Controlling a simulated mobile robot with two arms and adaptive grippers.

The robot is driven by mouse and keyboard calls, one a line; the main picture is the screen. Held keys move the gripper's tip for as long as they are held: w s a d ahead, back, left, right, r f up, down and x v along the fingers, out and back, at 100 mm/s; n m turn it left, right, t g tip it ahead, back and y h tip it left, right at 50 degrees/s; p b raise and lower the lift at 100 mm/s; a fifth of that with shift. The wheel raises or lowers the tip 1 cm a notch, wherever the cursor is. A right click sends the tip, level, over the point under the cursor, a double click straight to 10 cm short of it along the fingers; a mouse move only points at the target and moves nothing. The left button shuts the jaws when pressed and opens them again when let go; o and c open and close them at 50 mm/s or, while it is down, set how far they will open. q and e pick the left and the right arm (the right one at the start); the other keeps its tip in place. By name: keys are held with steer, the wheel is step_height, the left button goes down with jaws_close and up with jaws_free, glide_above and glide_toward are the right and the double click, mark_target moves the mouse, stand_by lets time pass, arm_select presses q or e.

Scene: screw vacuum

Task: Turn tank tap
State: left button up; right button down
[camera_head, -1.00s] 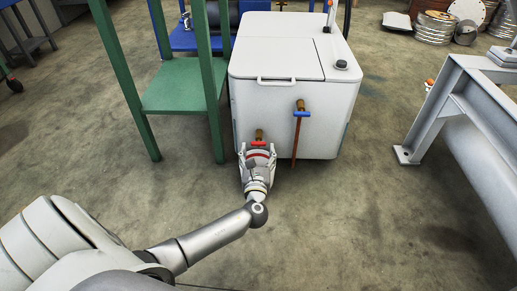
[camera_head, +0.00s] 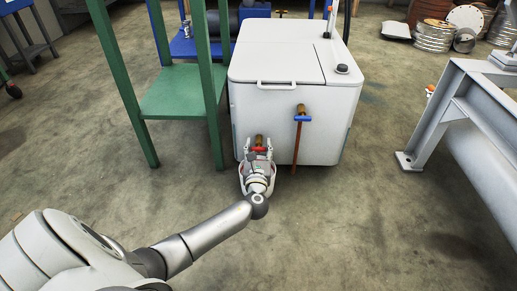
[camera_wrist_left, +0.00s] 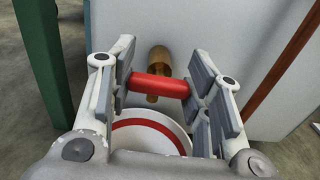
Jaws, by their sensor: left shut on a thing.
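The red tap handle (camera_head: 259,149) sits on a brass tap (camera_head: 259,140) low on the front of the white tank (camera_head: 265,120). My left gripper (camera_head: 259,153) is at the tap, with one finger on each side. In the left wrist view the red bar of the handle (camera_wrist_left: 160,86) lies crosswise between the finger pads, and the gripper is shut on it by its ends. The brass body (camera_wrist_left: 158,62) shows behind the bar. A second tap with a blue handle (camera_head: 302,119) is higher and to the right. My right gripper is not in view.
A white round thing with a red ring (camera_wrist_left: 148,135) is below the handle, partly hidden by my gripper. A green stand (camera_head: 180,92) is left of the tank, and a grey metal frame (camera_head: 440,110) is at right. A brown pipe (camera_head: 296,150) hangs from the blue-handled tap.

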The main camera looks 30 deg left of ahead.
arm_select(q)
steer(key=n, duration=0.3)
steer(key=shift+f, duration=0.1)
steer(key=shift+c, duration=0.2)
steer(key=n, duration=0.2)
steer(key=shift+n+b, duration=0.3)
steer(key=o, duration=1)
steer(key=shift+o, duration=0.2)
steer(key=shift+s, duration=0.1)
steer(key=v, duration=1.2)
